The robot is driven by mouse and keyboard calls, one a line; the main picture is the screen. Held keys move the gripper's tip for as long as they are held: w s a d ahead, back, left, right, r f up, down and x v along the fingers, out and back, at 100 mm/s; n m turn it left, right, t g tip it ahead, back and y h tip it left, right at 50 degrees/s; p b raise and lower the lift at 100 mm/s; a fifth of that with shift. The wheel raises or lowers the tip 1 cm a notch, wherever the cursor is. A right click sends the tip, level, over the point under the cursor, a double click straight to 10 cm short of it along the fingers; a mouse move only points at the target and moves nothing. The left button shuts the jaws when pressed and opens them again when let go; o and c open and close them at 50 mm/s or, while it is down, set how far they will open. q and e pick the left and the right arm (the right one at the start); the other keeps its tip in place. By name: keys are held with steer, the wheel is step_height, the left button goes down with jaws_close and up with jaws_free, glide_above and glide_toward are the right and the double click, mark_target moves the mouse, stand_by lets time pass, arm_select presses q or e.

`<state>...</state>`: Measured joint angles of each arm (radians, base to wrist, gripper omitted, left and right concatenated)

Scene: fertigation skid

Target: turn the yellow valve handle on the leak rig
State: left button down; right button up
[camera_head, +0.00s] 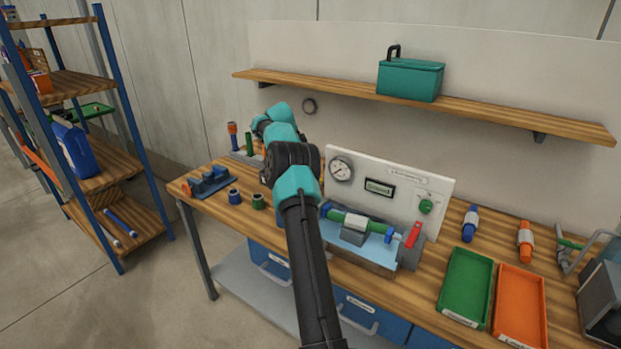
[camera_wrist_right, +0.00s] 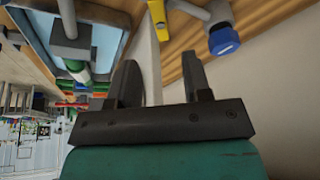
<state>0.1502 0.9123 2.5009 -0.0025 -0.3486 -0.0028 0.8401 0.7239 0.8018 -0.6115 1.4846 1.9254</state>
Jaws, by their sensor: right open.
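The leak rig has a white panel (camera_head: 372,188) with a gauge, and a green pipe (camera_head: 358,221) over a pale blue tray (camera_head: 378,258). A red lever (camera_head: 413,235) is at its right end. My arm covers the rig's left part. In the right wrist view a yellow lever-like part (camera_wrist_right: 156,17), cut by the top edge, shows above the panel's white edge. My right gripper (camera_wrist_right: 160,68) is open and empty, its fingers apart below the yellow part in the picture. My left gripper is not in view.
A blue-capped grey fitting (camera_wrist_right: 222,38) shows beside the yellow part. Green (camera_head: 467,287) and orange (camera_head: 520,305) trays are on the bench's right. Blue and green fittings stand left of my arm. A wooden shelf (camera_head: 310,82) with a teal box (camera_head: 410,80) hangs above.

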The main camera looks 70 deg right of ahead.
steer(key=x, duration=0.9)
steer(key=shift+f, duration=0.1)
jaws_close()
